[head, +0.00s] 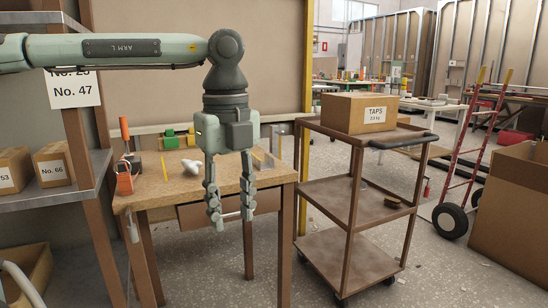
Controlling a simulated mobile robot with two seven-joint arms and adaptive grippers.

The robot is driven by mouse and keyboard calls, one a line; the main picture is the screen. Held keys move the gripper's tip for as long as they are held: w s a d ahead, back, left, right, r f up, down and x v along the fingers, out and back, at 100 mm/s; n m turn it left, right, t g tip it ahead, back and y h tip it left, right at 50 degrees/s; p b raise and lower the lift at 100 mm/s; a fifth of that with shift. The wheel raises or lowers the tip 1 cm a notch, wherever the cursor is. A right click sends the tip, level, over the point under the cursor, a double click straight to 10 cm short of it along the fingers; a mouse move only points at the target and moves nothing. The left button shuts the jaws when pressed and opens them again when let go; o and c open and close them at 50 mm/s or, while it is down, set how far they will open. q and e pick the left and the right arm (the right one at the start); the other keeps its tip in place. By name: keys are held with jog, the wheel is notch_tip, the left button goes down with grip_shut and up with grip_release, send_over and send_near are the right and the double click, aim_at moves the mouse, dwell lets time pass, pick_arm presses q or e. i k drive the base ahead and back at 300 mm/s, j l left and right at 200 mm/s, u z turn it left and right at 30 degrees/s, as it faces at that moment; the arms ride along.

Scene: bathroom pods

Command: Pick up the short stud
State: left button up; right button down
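My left gripper (231,215) hangs pointing down in front of the wooden workbench (175,185). Its two fingers are apart, with the drawer front (192,215) showing behind them. A thin pale bar crosses between the fingertips; it looks like the drawer's handle, though I cannot be sure. A small grey metal piece (263,158) lies at the right rear of the bench top, partly behind the gripper; it may be the short stud, but I cannot tell for certain. My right gripper is out of view.
A white object (192,168), an orange-handled tool (124,180) and green-yellow items (180,138) are on the bench. A brown cart (340,190) with a TAPS box (360,112) stands close right. Shelves with boxes (52,164) are left. Floor beyond the cart is partly clear.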

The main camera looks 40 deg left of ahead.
aim_at(268, 163)
jog(key=i+j+z, duration=0.25)
jog(key=j, duration=0.4)
jog(key=i+j+z, duration=0.1)
jog(key=i+j, duration=0.3)
jog(key=j, duration=0.25)
jog(key=i+j, duration=0.15)
jog(key=j, duration=0.2)
jog(key=i+j, duration=0.15)
jog(key=j, duration=0.25)
